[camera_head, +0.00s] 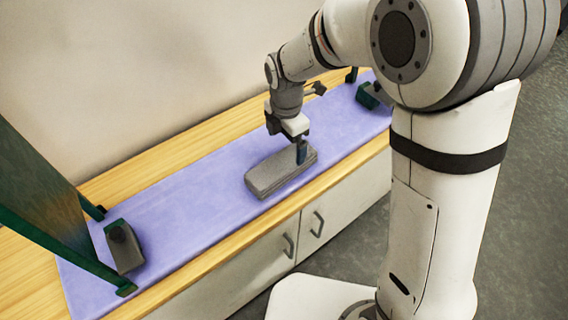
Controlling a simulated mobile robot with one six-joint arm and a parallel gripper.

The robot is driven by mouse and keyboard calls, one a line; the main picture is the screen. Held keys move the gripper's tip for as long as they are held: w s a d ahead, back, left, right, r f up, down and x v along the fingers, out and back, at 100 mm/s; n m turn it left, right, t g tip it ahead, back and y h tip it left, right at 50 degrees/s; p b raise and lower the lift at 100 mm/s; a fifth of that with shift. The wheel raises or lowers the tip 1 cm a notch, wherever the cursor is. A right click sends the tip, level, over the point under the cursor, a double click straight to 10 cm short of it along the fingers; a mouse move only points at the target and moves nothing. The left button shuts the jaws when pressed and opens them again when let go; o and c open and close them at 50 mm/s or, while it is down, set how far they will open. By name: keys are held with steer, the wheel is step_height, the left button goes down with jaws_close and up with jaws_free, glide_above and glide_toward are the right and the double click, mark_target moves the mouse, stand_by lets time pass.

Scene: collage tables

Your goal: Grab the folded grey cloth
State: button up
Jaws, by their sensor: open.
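The folded grey cloth (270,177) lies flat on the purple mat (190,215), near the middle of the counter. It is a thick oblong block set at a slant. My gripper (287,142) is above the far right end of the cloth, pointing down. The jaws are open. One dark blue finger (302,151) shows in front of or over the cloth's right end. I cannot tell whether the fingertips touch the cloth. The other finger is partly hidden behind the gripper body.
A dark clamp-like block (123,247) sits on the mat at the left, beside a green frame (62,246). Another dark green block (374,95) is at the far right end. Cabinet doors with handles (289,246) are below the wooden counter edge.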

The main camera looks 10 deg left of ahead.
mark_target(282, 162)
steer(key=shift+a+f+n, duration=0.3)
steer(key=shift+a+f, duration=0.2)
steer(key=shift+f, duration=0.55)
steer(key=f, duration=0.4)
steer(key=f+b, duration=0.1)
steer(key=f, duration=0.1)
steer(key=shift+s+f, duration=0.25)
steer(key=shift+f, duration=0.1)
steer(key=shift+c, duration=0.2)
steer(key=c, duration=1.1)
